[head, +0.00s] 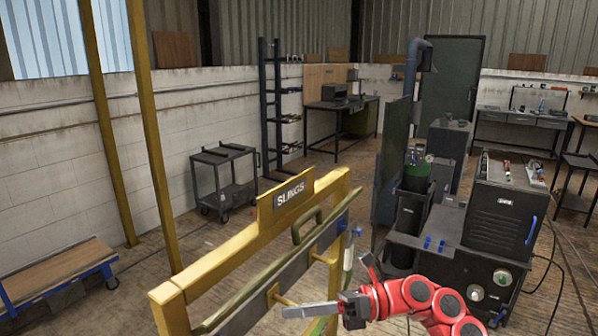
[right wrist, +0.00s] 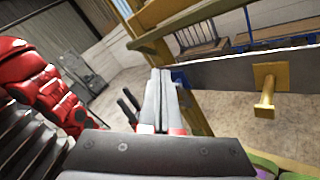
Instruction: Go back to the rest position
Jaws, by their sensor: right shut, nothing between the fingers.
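My right gripper (head: 290,311) is at the bottom middle of the head view, on a red arm from the lower right. Its grey fingers point left, in front of the yellow rack (head: 225,252) with the "SLINGS" sign (head: 289,192). In the right wrist view the fingers (right wrist: 160,78) are pressed together with nothing between them. Whether they touch the rack is not clear. A yellow peg (head: 281,297) is close to the fingertips in the head view. It appears that a peg (right wrist: 265,90) also shows at the right of the wrist view. My left gripper is not in view.
A dark green bar or strap (head: 262,288) runs along the rack. A black machine (head: 502,212) on a cabinet stands to the right. A black cart (head: 222,178) and a low wooden-topped bench (head: 58,268) stand left. Open wooden floor lies behind the rack.

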